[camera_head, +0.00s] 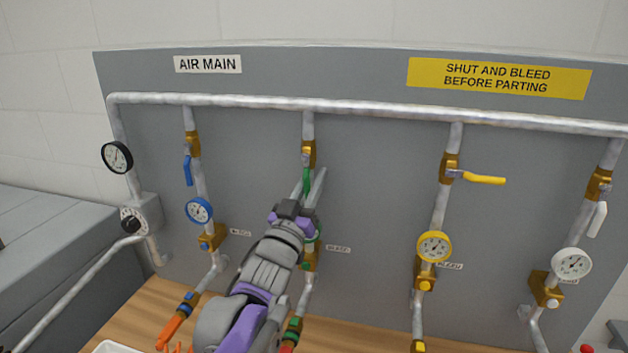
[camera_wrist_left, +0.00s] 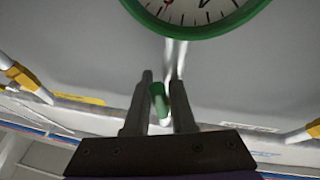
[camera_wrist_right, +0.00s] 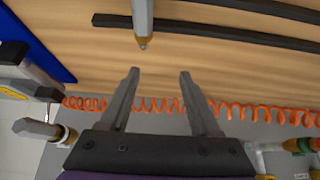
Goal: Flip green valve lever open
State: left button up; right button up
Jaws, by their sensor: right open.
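The green valve lever (camera_head: 306,182) hangs down from the brass valve (camera_head: 309,153) on the second pipe, roughly in line with the pipe. My left gripper (camera_head: 311,187) is up at this lever from below. In the left wrist view the green lever (camera_wrist_left: 158,100) stands between the two fingers of my left gripper (camera_wrist_left: 159,98), which are apart with gaps beside the lever. The green-rimmed gauge (camera_wrist_left: 195,10) shows above the fingers there. In the head view my left arm mostly covers it. My right gripper (camera_wrist_right: 158,85) is open and empty over the wooden bench.
A blue lever (camera_head: 187,171) and a white lever (camera_head: 598,219) hang down; the yellow lever (camera_head: 484,179) points right. All sit on a grey panel (camera_head: 370,190). Near my right gripper are an orange coiled hose (camera_wrist_right: 240,111) and dark strips (camera_wrist_right: 200,27) on the wooden bench (camera_wrist_right: 230,70).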

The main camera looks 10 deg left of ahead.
pick_arm(q)
jog(key=o, duration=0.3)
pick_arm(e)
jog(key=s+f+b, duration=0.2)
jog(key=f, duration=0.1)
pick_arm(q)
jog(key=v, duration=1)
jog(key=shift+s, duration=0.4)
pick_arm(e)
jog(key=shift+w, duration=0.15)
pick_arm(q)
jog(key=shift+f, duration=0.1)
